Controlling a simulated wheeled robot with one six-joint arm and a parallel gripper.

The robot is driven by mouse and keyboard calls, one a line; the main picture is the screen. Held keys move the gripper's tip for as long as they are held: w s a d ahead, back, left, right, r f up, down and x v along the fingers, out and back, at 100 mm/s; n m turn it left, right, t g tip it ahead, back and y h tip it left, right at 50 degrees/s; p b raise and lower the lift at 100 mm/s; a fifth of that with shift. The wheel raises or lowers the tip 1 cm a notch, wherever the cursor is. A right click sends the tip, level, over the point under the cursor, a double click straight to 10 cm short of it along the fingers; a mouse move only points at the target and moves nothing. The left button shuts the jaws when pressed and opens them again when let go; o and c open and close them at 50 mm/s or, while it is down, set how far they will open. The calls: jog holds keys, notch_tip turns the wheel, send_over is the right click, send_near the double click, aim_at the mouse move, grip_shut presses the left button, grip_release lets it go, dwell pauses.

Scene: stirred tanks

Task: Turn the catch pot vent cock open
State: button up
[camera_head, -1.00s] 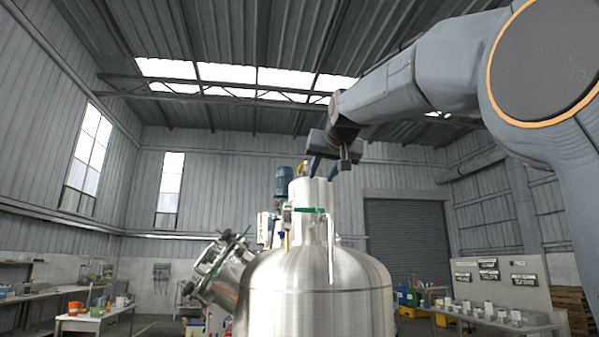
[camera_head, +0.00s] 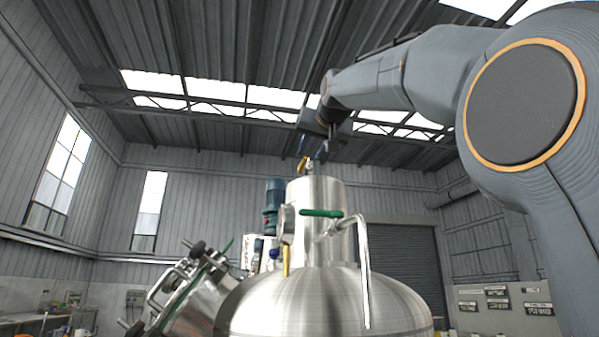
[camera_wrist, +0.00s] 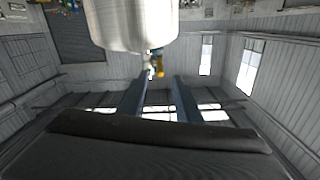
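The catch pot (camera_head: 318,192) is a steel cylinder standing upright on the domed vessel. On its top is a small fitting with a yellow handle, which I take as the vent cock (camera_head: 302,164). My gripper (camera_head: 314,152) is at the pot's top, close to the cock. In the wrist view the picture is inverted, and the catch pot (camera_wrist: 130,22) hangs from the top edge. There the yellow cock (camera_wrist: 158,68) shows between the tips of my gripper (camera_wrist: 161,78). The fingers are apart, and I see nothing gripped. Contact with the cock cannot be told.
The domed steel vessel (camera_head: 325,300) fills the lower middle. A blue motor (camera_head: 274,198) and a tilted steel vessel (camera_head: 195,300) stand left.

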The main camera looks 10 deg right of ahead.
aim_at(306, 158)
jog(key=shift+w+r, duration=0.25)
jog(key=shift+w, duration=0.4)
jog(key=shift+w+p, duration=1.75)
jog(key=shift+w, duration=1.8)
grip_shut()
